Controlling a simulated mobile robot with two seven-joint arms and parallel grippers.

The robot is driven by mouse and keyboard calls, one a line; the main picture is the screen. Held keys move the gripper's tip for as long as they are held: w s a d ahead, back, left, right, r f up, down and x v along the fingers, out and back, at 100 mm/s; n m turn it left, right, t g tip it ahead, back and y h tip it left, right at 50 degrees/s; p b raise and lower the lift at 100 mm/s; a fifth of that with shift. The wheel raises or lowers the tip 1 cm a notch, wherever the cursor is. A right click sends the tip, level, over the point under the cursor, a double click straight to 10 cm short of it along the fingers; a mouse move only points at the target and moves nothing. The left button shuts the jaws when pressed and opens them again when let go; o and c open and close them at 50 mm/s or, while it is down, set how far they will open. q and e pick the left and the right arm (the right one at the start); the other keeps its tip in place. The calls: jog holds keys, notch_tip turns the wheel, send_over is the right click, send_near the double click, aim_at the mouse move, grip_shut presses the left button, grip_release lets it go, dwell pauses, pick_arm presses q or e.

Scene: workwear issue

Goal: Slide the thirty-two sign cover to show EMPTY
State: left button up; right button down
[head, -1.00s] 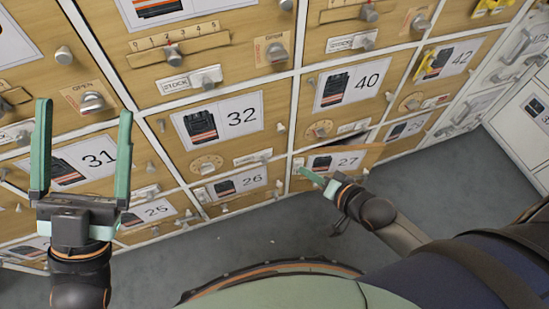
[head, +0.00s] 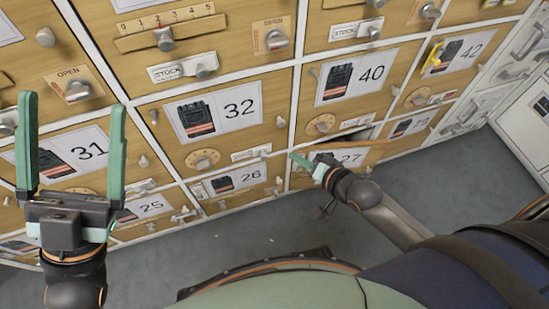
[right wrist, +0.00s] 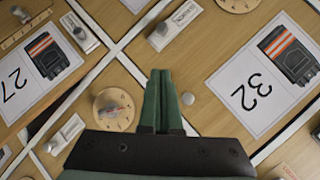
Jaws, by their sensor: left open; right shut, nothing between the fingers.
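The number 32 door (head: 262,126) carries a label with a garment picture. Its small sign (head: 251,153) with a sliding cover is at the door's lower right. In the right wrist view the sign (right wrist: 175,24) shows lettering that looks like STOCK, with a knob at its lower-left end. My right gripper (head: 297,160) is shut and empty, just right of and below that sign in the head view. In the right wrist view its fingertips (right wrist: 160,74) are apart from the sign in the picture; any contact cannot be told. My left gripper (head: 72,102) is open and empty before door 31.
A dial (head: 202,158) is left of the sign. Door 40 (head: 358,76) is to the right. Door 27 (head: 350,158) stands beneath, partly behind my right gripper, with a dark gap at its top. Another STOCK sign (head: 183,69) is above. Grey floor (head: 440,185) is clear.

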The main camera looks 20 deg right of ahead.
aim_at(264, 151)
jog(key=w+a+f+b, duration=0.2)
jog(key=w+f, duration=0.1)
jog(key=w+a+f+b, duration=0.2)
jog(key=shift+w+f, duration=0.15)
jog(key=shift+w, duration=0.05)
jog(key=shift+w+a+f, duration=0.1)
jog(key=shift+a+f, duration=0.1)
jog(key=shift+a, duration=0.15)
pick_arm(q)
jog(key=f, duration=0.5)
jog(key=shift+w+d+f, duration=0.1)
jog(key=shift+d+f, duration=0.15)
jog(key=shift+d, duration=0.05)
